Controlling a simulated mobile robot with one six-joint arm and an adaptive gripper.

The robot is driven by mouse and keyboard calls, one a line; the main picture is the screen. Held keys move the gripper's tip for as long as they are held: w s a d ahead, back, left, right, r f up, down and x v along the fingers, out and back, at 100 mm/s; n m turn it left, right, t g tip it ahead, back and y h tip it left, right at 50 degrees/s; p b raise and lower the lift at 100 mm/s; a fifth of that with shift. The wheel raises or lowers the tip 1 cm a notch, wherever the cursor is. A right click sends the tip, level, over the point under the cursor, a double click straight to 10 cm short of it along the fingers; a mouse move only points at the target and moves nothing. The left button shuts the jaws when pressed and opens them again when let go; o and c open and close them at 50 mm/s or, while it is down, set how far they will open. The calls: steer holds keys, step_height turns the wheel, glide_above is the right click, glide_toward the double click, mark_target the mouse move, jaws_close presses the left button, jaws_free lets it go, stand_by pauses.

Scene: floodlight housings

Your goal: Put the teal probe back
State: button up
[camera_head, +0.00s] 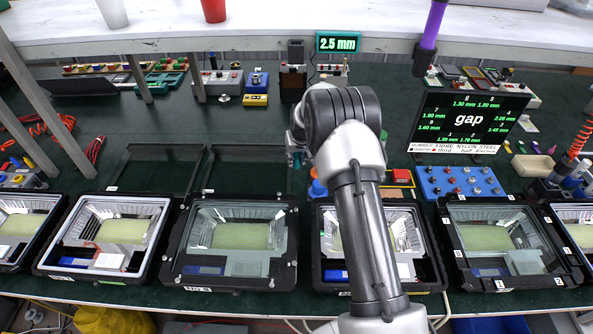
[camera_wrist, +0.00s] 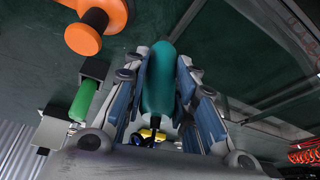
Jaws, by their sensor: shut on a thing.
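The teal probe (camera_wrist: 158,82) is in the wrist view, a rounded teal body standing between the two fingers of my gripper (camera_wrist: 160,72). The fingers are shut on it from both sides. Its lower end runs down between the fingers and is partly hidden. In the head view my arm covers most of the gripper, and the probe cannot be made out clearly there. No holder for the probe can be identified with certainty.
Floodlight housings (camera_head: 235,240) line the bench front. A blue block with knobs (camera_head: 458,182) and a gap screen (camera_head: 470,118) stand at right. A shelf (camera_head: 270,35) with a 2.5 mm display (camera_head: 338,42) overhangs. The wrist view shows an orange spool (camera_wrist: 88,38) and green cylinder (camera_wrist: 84,101).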

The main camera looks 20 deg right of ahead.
mark_target(297, 165)
steer(key=shift+f+b, duration=0.6)
steer(key=shift+f, duration=2.2)
steer(key=shift+f, duration=0.1)
steer(key=o, duration=0.5)
steer(key=shift+f, duration=0.15)
steer(key=o, duration=0.4)
steer(key=shift+o, duration=0.2)
